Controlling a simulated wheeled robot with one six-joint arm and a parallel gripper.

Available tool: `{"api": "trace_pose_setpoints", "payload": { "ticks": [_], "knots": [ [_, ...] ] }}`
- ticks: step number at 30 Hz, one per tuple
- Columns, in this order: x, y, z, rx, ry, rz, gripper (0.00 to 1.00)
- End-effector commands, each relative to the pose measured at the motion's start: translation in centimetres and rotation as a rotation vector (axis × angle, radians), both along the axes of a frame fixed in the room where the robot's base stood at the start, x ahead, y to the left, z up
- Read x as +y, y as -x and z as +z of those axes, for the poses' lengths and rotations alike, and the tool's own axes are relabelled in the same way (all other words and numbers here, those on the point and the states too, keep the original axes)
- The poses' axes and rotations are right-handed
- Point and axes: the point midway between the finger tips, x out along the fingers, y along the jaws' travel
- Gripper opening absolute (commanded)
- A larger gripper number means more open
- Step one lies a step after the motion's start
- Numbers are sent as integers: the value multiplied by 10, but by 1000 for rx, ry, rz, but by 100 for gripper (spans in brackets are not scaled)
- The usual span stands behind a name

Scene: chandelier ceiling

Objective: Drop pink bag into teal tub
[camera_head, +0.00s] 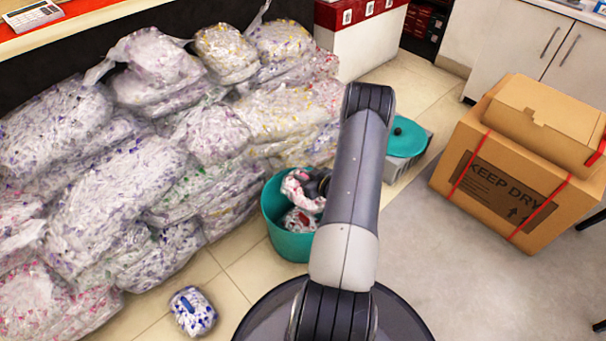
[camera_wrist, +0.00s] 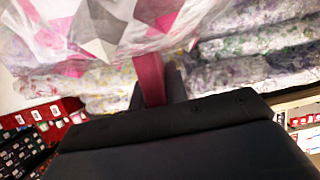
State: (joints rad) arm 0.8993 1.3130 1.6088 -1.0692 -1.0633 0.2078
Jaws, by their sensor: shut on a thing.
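The pink bag (camera_head: 299,188), patterned in pink, grey and white, hangs at the mouth of the teal tub (camera_head: 285,243). In the wrist view the bag (camera_wrist: 95,30) fills the upper left, and its pink strap (camera_wrist: 150,78) runs between my fingers. My gripper (camera_head: 318,184) is shut on that strap, over the tub's opening and partly hidden behind my arm. A similar reddish-white bag (camera_head: 300,222) shows lower inside the tub. I cannot tell whether the two touch. My arm hides the tub's right side.
Stacked clear sacks of coloured bits (camera_head: 110,190) fill the left. A small blue-and-white bag (camera_head: 193,311) lies on the tiles. A teal lid (camera_head: 406,138) rests on a grey box behind my arm. A large cardboard box (camera_head: 520,165) stands right; grey floor before it is clear.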

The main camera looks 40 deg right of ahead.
Motion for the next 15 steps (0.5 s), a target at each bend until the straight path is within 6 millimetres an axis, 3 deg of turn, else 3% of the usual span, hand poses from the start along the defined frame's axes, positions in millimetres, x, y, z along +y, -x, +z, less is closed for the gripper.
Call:
{"api": "trace_pose_setpoints", "payload": {
  "ticks": [3,12,13,15],
  "knots": [
    [0,0,-13,-1,0,0,0],
    [0,0,-13,-1,0,-1,0],
    [0,0,-13,-1,0,-1,16],
    [0,0,-13,-1,0,-1,22]
  ]
}}
